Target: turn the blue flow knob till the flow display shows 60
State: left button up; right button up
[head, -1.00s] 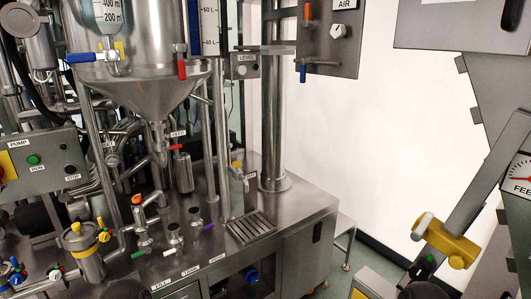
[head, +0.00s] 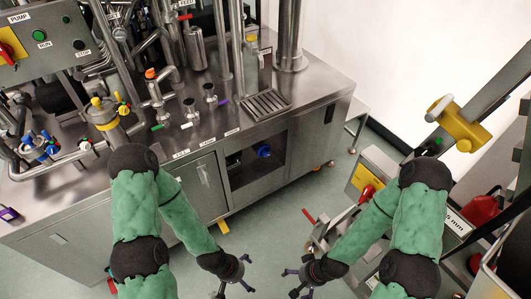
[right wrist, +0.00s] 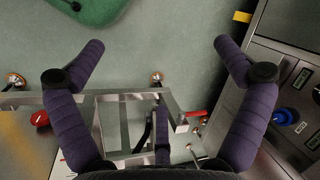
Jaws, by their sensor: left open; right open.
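A round blue knob (head: 263,151) sits inside the open bay of the steel cabinet in the head view, with no readable label. A blue knob (right wrist: 284,116) beside a white label also shows at the right of the right wrist view; I cannot tell whether it is the same one. My left gripper (head: 243,275) is open and empty over the floor, in front of and below the cabinet. My right gripper (head: 290,282) is open beside it; its purple fingers stand wide apart in the right wrist view (right wrist: 158,45). I cannot make out a flow reading.
The steel cabinet (head: 192,178) carries pipes, valves and a drain grate (head: 266,104). A pump panel (head: 42,37) is at upper left. A yellow clamp (head: 459,125) and metal frame stand at right. Green floor (head: 272,212) lies clear between.

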aim_at(264, 150)
jog(key=i+u, duration=0.35)
jog(key=i+l+u, duration=0.1)
jog(key=i+u, duration=0.25)
jog(key=i+l+u, duration=0.2)
jog(key=i+u, duration=0.15)
jog(key=i, duration=0.15)
